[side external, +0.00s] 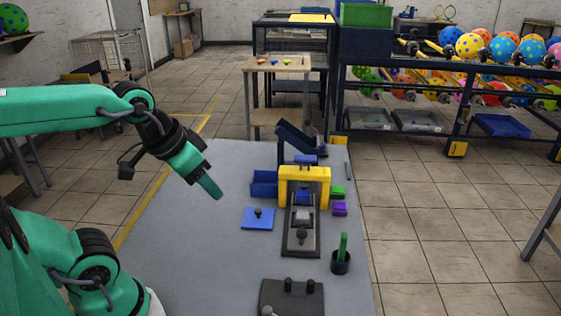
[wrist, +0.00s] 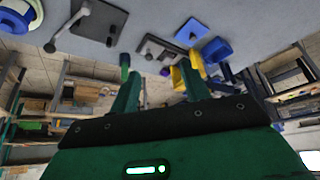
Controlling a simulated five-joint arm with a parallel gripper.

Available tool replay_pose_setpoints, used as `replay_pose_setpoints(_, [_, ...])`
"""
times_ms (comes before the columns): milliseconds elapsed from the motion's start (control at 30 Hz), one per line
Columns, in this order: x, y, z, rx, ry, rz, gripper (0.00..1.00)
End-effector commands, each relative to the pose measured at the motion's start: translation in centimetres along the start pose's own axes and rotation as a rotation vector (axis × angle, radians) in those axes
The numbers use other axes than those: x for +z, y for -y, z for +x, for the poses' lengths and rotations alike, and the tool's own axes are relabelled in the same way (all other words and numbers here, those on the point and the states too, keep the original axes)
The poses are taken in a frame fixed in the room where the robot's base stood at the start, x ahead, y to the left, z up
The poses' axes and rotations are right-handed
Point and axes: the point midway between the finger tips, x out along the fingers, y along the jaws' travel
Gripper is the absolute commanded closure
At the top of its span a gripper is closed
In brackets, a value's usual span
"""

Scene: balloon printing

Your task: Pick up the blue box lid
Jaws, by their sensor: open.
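The blue box lid (side external: 255,223) is a flat blue plate with a dark knob on top. It lies on the grey table, in front of the open blue box (side external: 264,189). In the wrist view the lid (wrist: 187,37) is at the top, right of centre, and the blue box (wrist: 217,51) is just beyond it. My gripper (side external: 213,190) is above the table, up and to the left of the lid, and apart from it. In the wrist view its two green fingers (wrist: 160,70) are spread with nothing held between them.
A yellow-framed press (side external: 318,174) stands right of the box, with a dark base in front. A dark cup (side external: 340,263) holds a green item. A dark plate (side external: 290,299) is at the front. The table's left side is clear.

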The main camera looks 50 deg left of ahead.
Motion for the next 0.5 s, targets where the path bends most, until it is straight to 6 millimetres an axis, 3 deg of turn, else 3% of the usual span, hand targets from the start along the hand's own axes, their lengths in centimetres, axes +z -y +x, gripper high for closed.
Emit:
replay_pose_setpoints(267, [-2.6,0.9,1.6,-0.013,0.074,0.001,0.53])
replay_pose_setpoints(500, [-5.5,2.3,4.2,-0.022,0.154,0.003,0.53])
